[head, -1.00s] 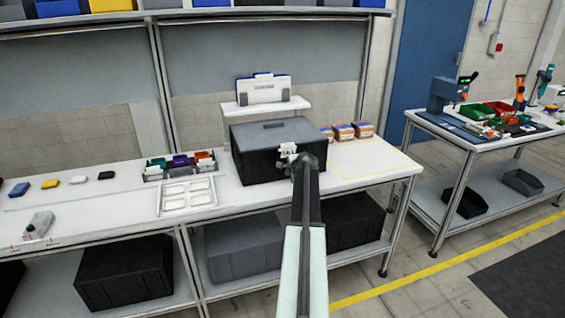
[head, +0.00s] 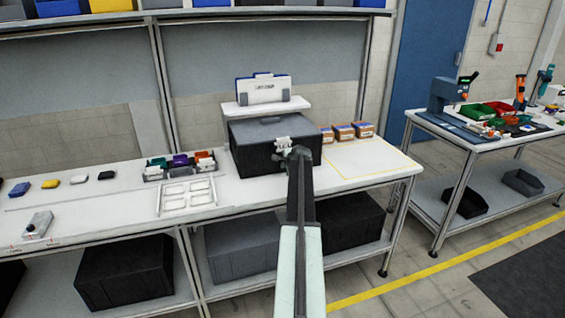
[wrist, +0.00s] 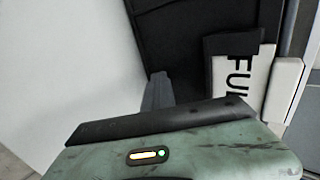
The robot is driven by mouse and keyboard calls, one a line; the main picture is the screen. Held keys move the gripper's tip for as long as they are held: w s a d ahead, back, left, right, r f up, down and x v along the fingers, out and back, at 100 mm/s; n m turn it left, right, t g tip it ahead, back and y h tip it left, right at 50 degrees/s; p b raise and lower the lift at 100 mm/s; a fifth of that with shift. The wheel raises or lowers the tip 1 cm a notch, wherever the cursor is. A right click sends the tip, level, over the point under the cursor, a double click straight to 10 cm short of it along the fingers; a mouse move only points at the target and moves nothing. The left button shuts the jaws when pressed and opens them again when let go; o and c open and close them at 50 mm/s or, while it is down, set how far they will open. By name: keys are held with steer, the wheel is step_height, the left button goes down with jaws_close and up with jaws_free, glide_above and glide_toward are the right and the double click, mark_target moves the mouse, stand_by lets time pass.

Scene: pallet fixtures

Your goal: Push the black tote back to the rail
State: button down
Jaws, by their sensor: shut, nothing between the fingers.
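The black tote (head: 250,150) stands upright with its lid shut on the white bench, just in front of a small raised white shelf. My gripper (head: 282,147) is shut and empty at the tote's front face, right of its middle, near the white label there. In the wrist view the tote's dark wall (wrist: 185,35) fills the top middle, with a white label reading "FUL" (wrist: 237,85) at the right. Whether the fingertips touch the wall I cannot tell. No rail shows clearly; the space behind the tote is hidden.
The raised white shelf (head: 262,107) holds a white-and-blue bin. Small cardboard boxes (head: 345,131) stand just right of the tote. A divided organiser (head: 180,167) and a white tray (head: 187,197) lie to its left. A yellow-outlined area (head: 370,158) at the right is bare.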

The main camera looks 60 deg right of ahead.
steer(key=shift+s+a, duration=0.95)
steer(key=shift+s, duration=0.3)
steer(key=shift+s+a, duration=0.9)
steer(key=shift+s, duration=0.35)
